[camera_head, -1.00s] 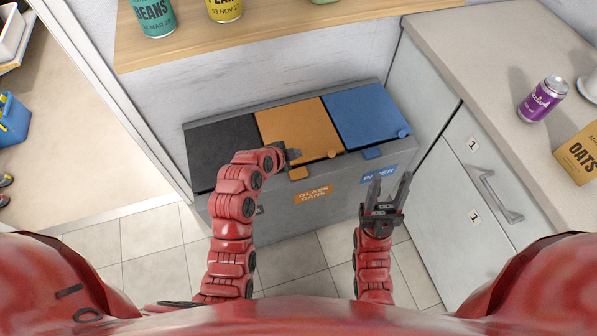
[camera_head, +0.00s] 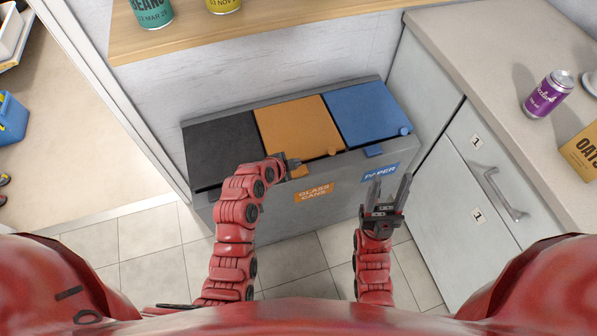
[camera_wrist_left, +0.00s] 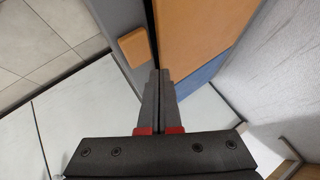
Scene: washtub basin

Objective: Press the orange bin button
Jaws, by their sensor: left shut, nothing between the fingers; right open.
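The orange bin button (camera_head: 300,173) is a small orange square on the grey front edge of the bin unit, below the orange lid (camera_head: 297,124). The left wrist view shows the button (camera_wrist_left: 134,47) just left of the fingertips, with the orange lid (camera_wrist_left: 198,35) to the right. My left gripper (camera_head: 294,163) is shut and empty, its tips close beside the button and partly covering it in the head view. Whether they touch it I cannot tell. My right gripper (camera_head: 391,178) is open and empty in front of the blue bin.
The black lid (camera_head: 222,149) is left of the orange one and the blue lid (camera_head: 367,111) is right. A wooden shelf (camera_head: 300,25) with cans runs above the bins. A grey cabinet (camera_head: 470,185) and counter (camera_head: 470,60) bound the right side.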

